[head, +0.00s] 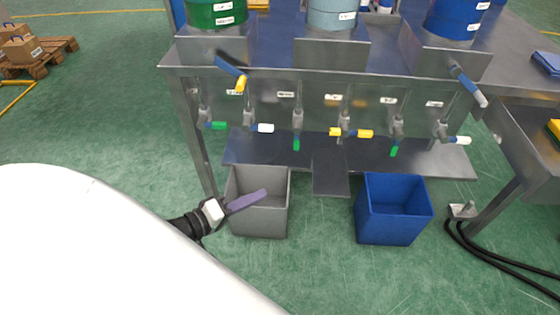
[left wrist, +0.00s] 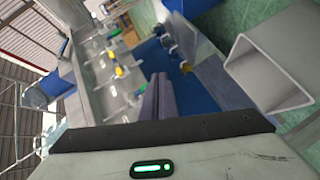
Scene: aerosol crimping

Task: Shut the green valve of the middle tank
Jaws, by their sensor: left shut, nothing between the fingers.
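The middle tank (head: 333,14) is pale blue and stands on the steel bench. Below it, a green valve handle (head: 297,144) hangs straight down, in line with its pipe. To its right, a yellow-tipped valve handle (head: 364,133) lies sideways. My left gripper (head: 262,194) has purple fingers, shut and empty. In the head view they appear over the grey bin, below and left of the middle green handle, apart from it. In the left wrist view the shut fingers (left wrist: 157,96) point toward the bench's underside. My right gripper is not in view.
Another green handle (head: 215,125) at left lies sideways; one at right (head: 394,151) hangs down. White-tipped handles (head: 265,128) (head: 460,140) stick out nearby. The grey bin (head: 274,222) and blue bin (head: 388,226) stand on the floor before the low shelf (head: 250,150).

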